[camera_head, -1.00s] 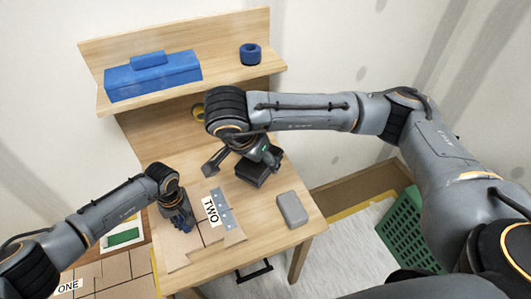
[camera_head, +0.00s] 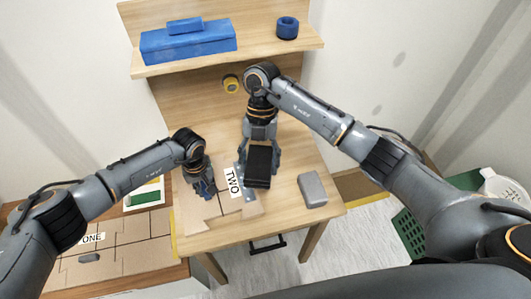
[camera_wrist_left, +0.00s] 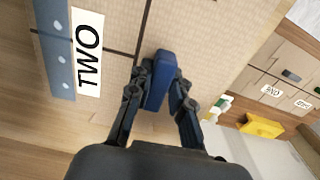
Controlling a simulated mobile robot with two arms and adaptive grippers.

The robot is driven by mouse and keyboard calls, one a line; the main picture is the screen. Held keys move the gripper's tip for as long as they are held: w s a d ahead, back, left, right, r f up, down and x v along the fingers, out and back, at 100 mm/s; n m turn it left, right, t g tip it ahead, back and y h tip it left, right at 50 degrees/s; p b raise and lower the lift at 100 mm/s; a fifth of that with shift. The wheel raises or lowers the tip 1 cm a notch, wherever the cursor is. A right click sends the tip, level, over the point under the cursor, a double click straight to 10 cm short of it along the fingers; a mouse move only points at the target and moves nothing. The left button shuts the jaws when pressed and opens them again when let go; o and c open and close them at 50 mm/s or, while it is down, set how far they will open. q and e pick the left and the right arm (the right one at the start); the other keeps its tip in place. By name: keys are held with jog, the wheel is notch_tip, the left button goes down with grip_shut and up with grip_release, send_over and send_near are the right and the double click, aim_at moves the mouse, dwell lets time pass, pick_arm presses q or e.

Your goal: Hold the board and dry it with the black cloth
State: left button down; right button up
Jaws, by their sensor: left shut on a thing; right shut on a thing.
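The tan board (camera_head: 194,218) with a "TWO" label lies on the wooden table. In the left wrist view the board (camera_wrist_left: 215,45) carries a blue-grey strip with light dots (camera_wrist_left: 58,60) beside the label. My left gripper (camera_head: 205,190) is shut on a blue block (camera_wrist_left: 160,78) at the board. Whether the block is fixed to the board I cannot tell. My right gripper (camera_head: 262,155) is shut on the black cloth (camera_head: 258,168), which looks like a dark folded pad. The cloth is over or beside the board's right part and hides some of it; contact is unclear.
A grey block (camera_head: 312,189) lies on the table to the right. A shelf behind holds a blue box (camera_head: 190,46) and a blue ring (camera_head: 288,27). A yellow tape roll (camera_head: 231,84) is at the table's back. A panel marked "ONE" (camera_head: 105,250) is at lower left.

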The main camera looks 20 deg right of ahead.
pick_arm(q)
jog(key=shift+s+f, duration=0.2)
pick_arm(e)
jog(key=f+m+y, duration=0.1)
jog(key=m, duration=0.2)
jog(key=a+f+m+t, duration=0.1)
jog(key=m, duration=0.2)
jog(key=s+a+f+m+t+y, duration=0.1)
jog(key=f+m, duration=0.1)
jog(key=m, duration=0.1)
jog(key=shift+y, duration=0.3)
jog(key=m, duration=0.1)
jog(key=a+f+m+t, duration=0.1)
jog(key=m+t, duration=0.1)
jog(key=m, duration=0.1)
jog(key=shift+s+a+f, duration=0.1)
jog(key=shift+a+f, duration=0.05)
jog(key=shift+f, duration=0.1)
jog(key=shift+y, duration=0.3)
jog(key=shift+f, duration=3.25)
